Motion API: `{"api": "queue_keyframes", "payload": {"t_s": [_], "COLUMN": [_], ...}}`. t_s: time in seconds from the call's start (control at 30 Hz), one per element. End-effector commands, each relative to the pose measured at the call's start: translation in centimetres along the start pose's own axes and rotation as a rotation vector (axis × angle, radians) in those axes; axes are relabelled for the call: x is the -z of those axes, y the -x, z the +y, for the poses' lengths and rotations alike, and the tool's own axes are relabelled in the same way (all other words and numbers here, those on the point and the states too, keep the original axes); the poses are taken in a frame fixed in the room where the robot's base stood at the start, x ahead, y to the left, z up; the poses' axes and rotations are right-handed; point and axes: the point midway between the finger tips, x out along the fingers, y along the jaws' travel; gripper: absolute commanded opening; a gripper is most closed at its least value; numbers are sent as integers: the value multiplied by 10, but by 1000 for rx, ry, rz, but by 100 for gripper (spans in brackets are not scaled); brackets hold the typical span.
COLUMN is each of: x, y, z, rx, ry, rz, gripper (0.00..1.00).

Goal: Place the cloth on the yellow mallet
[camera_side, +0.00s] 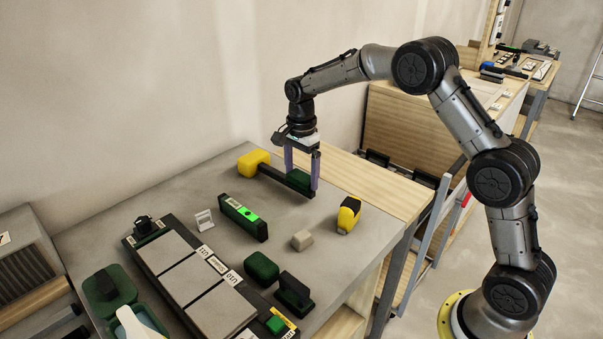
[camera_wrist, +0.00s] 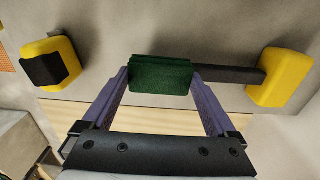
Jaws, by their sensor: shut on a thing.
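The yellow mallet lies on the grey worktop near the wall, with its yellow head (camera_side: 253,163) at the left and its dark handle (camera_side: 271,172) running right toward my gripper (camera_side: 302,184). My gripper points down and is shut on a dark green block-like piece, which I take as the cloth (camera_side: 299,178). In the wrist view the cloth (camera_wrist: 160,76) sits between the fingertips, over the handle's end part. The handle (camera_wrist: 228,75) comes out beside it toward the yellow head (camera_wrist: 283,78). I cannot tell whether the cloth rests on the handle or is just above it.
A yellow-black tape measure (camera_side: 348,215) and a beige block (camera_side: 302,240) stand nearby. A level with a green display (camera_side: 243,217) lies left of them. In front are a tile tray (camera_side: 172,243), a dark green pad (camera_side: 261,268) and a black-handled tool (camera_side: 293,292).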

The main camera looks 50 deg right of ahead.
Motion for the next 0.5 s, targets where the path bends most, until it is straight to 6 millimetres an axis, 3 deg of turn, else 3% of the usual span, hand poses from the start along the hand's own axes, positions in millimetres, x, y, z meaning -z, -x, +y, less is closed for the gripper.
{"api": "queue_keyframes", "payload": {"t_s": [0.3,0.33,0.37,0.5], "x": [0,0,0,0], "y": [-2,-3,-2,-2], "z": [0,0,0,0], "rx": [2,2,2,2], "ry": [0,0,0,0], "rz": [0,0,0,0], "gripper": [37,94,100,100]}}
